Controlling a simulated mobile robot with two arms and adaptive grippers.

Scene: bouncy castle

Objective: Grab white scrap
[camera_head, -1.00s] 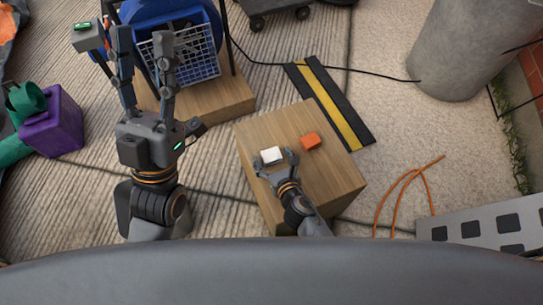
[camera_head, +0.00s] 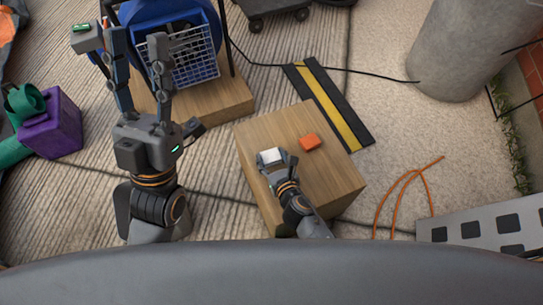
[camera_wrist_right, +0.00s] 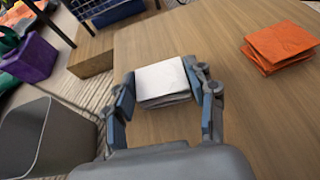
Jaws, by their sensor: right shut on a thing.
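The white scrap (camera_head: 271,155) is a small folded stack on the wooden box (camera_head: 325,185). In the right wrist view the white scrap (camera_wrist_right: 162,80) sits between the two fingers of my right gripper (camera_wrist_right: 165,98). My right gripper (camera_head: 272,160) is shut on it, with a finger against each side; I cannot tell whether the scrap is lifted off the wood. My left gripper (camera_head: 142,60) is raised and open, its fingers apart and empty, to the left of the box.
An orange scrap (camera_head: 310,142) lies on the box to the right of the white one; it also shows in the wrist view (camera_wrist_right: 282,45). A blue blower (camera_head: 180,50) stands on wood behind. A purple box (camera_head: 52,122) is at the left. A grey bin (camera_wrist_right: 45,135) shows in the wrist view.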

